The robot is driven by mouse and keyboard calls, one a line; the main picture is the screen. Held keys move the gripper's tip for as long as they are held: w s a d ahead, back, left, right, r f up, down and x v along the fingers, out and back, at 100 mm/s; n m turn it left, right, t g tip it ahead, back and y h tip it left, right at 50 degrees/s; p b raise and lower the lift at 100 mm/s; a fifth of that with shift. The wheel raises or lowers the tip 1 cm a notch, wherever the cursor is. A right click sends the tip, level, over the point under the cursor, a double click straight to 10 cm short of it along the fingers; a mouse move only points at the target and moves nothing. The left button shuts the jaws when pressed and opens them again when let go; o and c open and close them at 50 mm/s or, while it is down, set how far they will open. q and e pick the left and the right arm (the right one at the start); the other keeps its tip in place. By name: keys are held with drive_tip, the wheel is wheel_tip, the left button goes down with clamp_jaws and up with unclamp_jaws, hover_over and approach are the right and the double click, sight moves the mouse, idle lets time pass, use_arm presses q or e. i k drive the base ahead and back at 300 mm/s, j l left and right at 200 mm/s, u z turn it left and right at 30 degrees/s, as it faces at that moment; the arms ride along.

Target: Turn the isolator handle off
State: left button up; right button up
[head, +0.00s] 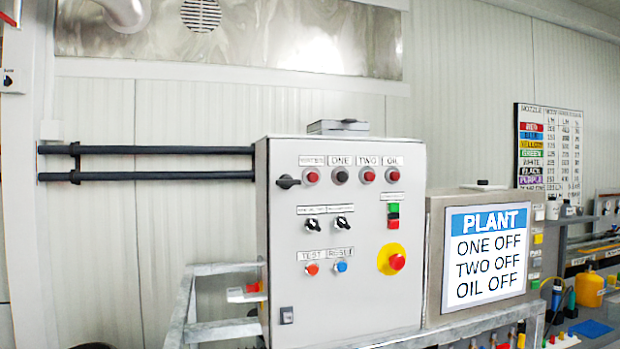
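A grey control cabinet (345,270) stands in the middle of the head view. A black rotary handle (288,181) sits at its upper left, next to the labelled top row, and looks like the isolator handle. Its grip lies about horizontal. I cannot read any on or off marking beside it. Neither of my grippers shows clearly, and nothing touches the handle.
The cabinet door also carries lamps, two black selector switches (329,224) and a red emergency stop (397,262) on yellow. A metal rail frame (205,330) stands below. A plant sign (487,252) reads ONE OFF, TWO OFF, OIL OFF. Clutter fills the right.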

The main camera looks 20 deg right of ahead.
sight(254, 288)
drive_tip(key=z, duration=2.2)
drive_tip(key=l+z, duration=0.45)
drive_tip(key=i+l+z, duration=0.15)
drive_tip(key=z, duration=0.25)
drive_tip(key=i+l+z, duration=0.15)
drive_tip(key=l+z, duration=0.15)
drive_tip(key=z, duration=0.15)
